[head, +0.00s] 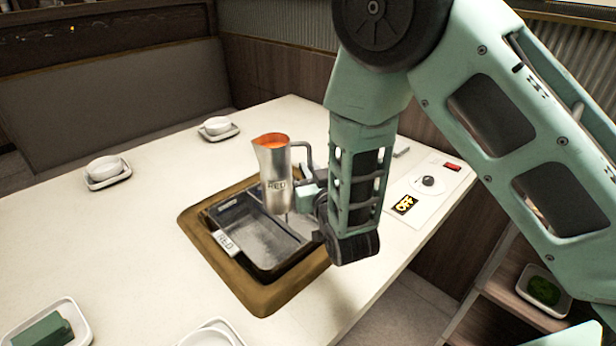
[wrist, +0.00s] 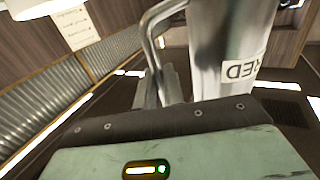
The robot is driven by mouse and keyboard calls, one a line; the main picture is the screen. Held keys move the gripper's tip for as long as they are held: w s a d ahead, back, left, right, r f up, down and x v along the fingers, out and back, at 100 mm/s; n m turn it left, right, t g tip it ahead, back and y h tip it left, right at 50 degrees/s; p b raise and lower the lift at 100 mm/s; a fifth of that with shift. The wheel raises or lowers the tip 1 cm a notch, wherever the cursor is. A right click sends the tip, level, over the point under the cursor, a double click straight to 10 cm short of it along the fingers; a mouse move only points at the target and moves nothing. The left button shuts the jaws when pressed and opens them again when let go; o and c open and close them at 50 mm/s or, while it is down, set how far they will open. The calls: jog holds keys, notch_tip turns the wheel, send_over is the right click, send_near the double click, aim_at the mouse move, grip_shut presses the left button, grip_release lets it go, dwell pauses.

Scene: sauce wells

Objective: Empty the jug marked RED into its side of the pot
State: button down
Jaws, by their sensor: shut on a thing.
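The metal jug marked RED (head: 275,178) is held upright above the pot, and orange-red liquid shows at its top in the head view. It also shows close up in the wrist view (wrist: 228,45), with its label and handle. My gripper (head: 306,192) is shut on the jug at its handle side; the fingertips are partly hidden. The divided metal pot (head: 262,238) sits in a brown-framed well in the table. A RED tag (head: 226,242) is on its near left rim. The jug and my arm hide part of the pot's far right side.
A dish with a green block (head: 45,335) is at the front left.

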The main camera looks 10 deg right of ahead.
jog(key=shift+d+f+n+g+h+p, duration=0.2)
jog(key=shift+d+f+n+p, duration=0.3)
jog(key=shift+n, duration=0.45)
jog(key=shift+d+f+n+g+h+p, duration=0.1)
jog(key=shift+d+f+n+g+p, duration=0.15)
jog(key=shift+d+f+n, duration=0.55)
jog(key=shift+a+r, duration=0.1)
jog(key=shift+a, duration=0.15)
jog(key=shift+s+d+r+n+p, duration=0.15)
jog(key=shift+r+n+p, duration=0.6)
jog(key=shift+n+p, duration=0.3)
jog(key=shift+r+n, duration=0.1)
jog(key=shift+n, duration=0.2)
